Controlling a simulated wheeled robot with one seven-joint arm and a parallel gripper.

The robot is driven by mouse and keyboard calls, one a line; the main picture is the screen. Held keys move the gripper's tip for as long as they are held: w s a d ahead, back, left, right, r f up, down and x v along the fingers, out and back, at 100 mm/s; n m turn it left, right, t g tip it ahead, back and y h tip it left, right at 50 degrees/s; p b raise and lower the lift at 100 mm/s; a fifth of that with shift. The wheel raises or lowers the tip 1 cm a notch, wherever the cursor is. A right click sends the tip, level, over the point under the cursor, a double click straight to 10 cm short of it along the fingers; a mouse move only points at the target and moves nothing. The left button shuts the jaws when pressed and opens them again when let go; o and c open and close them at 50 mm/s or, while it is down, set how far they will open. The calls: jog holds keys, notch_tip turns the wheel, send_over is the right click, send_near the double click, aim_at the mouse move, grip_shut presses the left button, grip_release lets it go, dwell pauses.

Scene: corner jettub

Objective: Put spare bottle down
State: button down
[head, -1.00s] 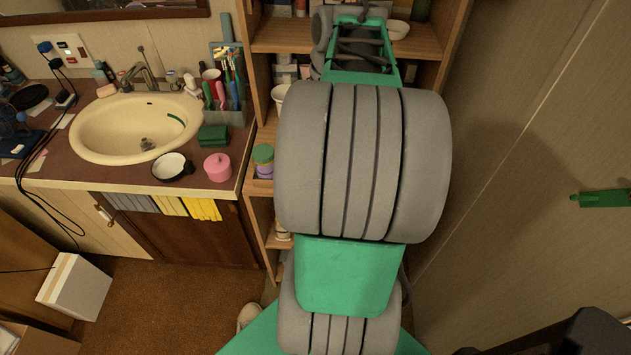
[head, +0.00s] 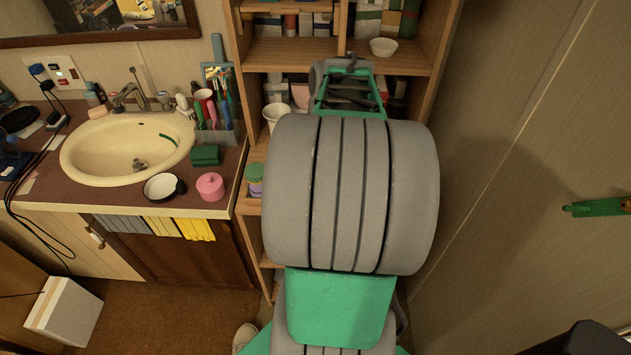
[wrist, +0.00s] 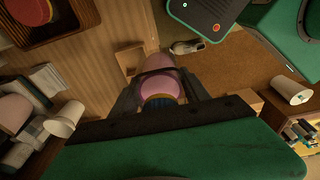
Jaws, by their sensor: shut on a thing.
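The spare bottle (wrist: 160,85), pink with a dark band and a paler end, shows in the wrist view between the two dark fingers of my gripper (wrist: 162,88). The gripper is shut on it. No shelf surface is clearly seen touching the bottle. In the head view my arm covers the gripper and the bottle. The arm reaches toward the wooden shelf unit (head: 345,52), whose middle shelves are partly hidden behind it.
A white cup (wrist: 66,116) and a pinkish container (wrist: 13,112) stand close by at the wrist view's left. A white bowl (head: 383,47) sits on an upper shelf. The sink counter (head: 110,200) lies left, a plain wall (head: 510,180) right.

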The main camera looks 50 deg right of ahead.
jog(key=shift+w+d+f+p, duration=0.25)
jog(key=shift+w+d+f, duration=0.55)
jog(key=shift+f, duration=0.8)
jog(key=shift+w+d+f+p, duration=0.3)
jog(key=shift+w+d+f, duration=0.2)
jog(key=shift+w+f, duration=0.85)
jog(key=shift+w+d+f+p, duration=0.25)
jog(key=shift+w+d+f, duration=0.35)
jog(key=shift+f, duration=1.3)
